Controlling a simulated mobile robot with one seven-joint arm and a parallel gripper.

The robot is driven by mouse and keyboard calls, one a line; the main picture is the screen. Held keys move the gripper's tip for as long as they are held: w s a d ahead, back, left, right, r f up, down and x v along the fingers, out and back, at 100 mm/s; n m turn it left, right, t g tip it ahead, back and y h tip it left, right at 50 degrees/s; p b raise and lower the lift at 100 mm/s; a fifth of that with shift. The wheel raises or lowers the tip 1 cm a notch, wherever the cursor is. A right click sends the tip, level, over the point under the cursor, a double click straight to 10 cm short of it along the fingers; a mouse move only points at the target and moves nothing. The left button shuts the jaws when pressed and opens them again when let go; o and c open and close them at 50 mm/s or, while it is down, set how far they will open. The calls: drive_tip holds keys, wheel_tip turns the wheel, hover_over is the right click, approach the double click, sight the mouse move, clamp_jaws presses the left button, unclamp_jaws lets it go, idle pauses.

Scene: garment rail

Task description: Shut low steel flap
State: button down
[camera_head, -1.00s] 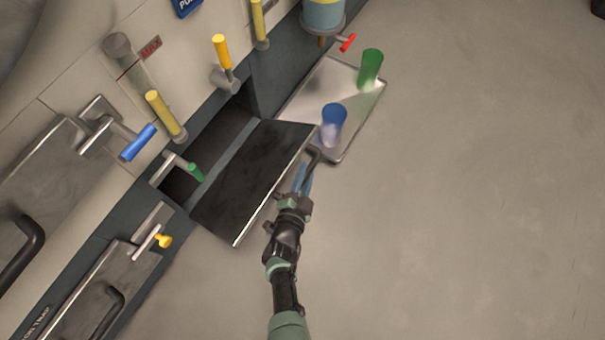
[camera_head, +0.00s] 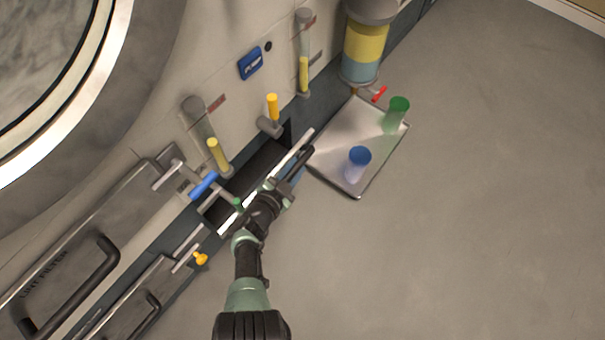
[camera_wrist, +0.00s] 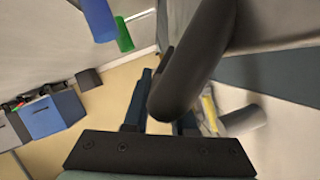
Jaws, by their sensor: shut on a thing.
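The low steel flap (camera_head: 304,140) shows almost edge-on in the head view, tilted up steeply in front of its dark opening (camera_head: 254,170). A gap still shows between its upper edge and the machine front. My gripper (camera_head: 288,186) is at the flap's outer side, shut on the dark bar handle (camera_head: 301,159). In the wrist view the handle (camera_wrist: 198,62) runs large and close between the fingers (camera_wrist: 163,110). My gripper hides part of the flap's face. A green-tipped lever (camera_head: 238,203) sits at the opening's lower left end.
A blue-handled lever (camera_head: 204,186) juts out above the opening. The floor to the right is clear.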

drive_tip(key=shift+w+a+r, duration=0.35)
drive_tip(key=shift+w+a, duration=0.05)
drive_tip(key=shift+a, duration=0.15)
drive_tip(key=c, duration=1)
unclamp_jaws()
drive_tip(key=shift+d, duration=0.1)
drive_tip(key=shift+s+f, duration=0.1)
